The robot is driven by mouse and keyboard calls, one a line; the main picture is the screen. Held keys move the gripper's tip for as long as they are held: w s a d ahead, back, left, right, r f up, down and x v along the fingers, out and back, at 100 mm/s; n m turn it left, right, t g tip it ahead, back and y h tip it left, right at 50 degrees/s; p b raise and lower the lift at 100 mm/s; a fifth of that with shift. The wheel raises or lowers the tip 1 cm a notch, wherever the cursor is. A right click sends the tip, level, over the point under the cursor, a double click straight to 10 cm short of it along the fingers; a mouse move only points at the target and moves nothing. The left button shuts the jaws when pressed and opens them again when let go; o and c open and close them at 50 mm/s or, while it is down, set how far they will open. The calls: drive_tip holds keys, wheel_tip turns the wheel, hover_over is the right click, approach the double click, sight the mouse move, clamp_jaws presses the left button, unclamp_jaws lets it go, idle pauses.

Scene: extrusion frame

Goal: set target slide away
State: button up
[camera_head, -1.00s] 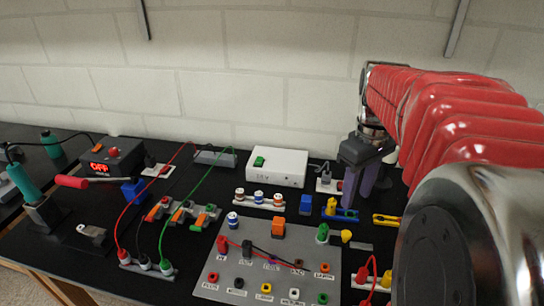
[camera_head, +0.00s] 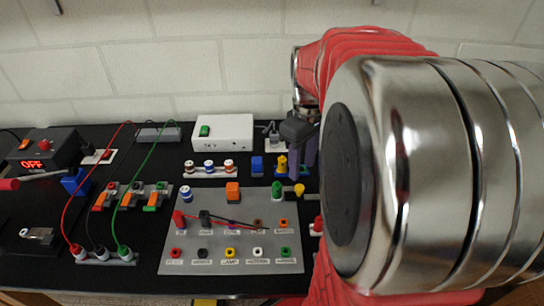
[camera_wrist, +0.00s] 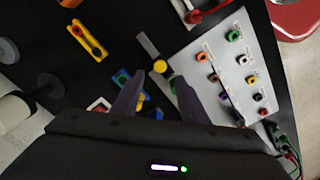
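I cannot tell for certain which thing is the target slide. A yellow round knob (camera_wrist: 160,66) lies beside a bare grey strip (camera_wrist: 148,45) at the edge of the grey socket board (camera_wrist: 205,45). The knob also shows in the head view (camera_head: 299,190), next to a green post (camera_head: 277,190). My gripper (camera_wrist: 158,97) is open, with nothing visibly held between its dark fingers. A blue holder with a yellow part (camera_wrist: 145,103) lies partly hidden beyond the left finger. In the head view my gripper (camera_head: 301,165) is behind the board's right corner.
A white box (camera_head: 222,132) stands near the brick wall. Red and green cables arch at the left. A yellow holder (camera_wrist: 87,39) lies on the black bench. My arm hides the right side of the head view.

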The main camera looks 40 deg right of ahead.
sight(300, 187)
wheel_tip(300, 187, down, 8)
drive_tip(key=shift+r, duration=0.2)
drive_tip(key=shift+c, duration=0.2)
clamp_jaws()
idle(0.4)
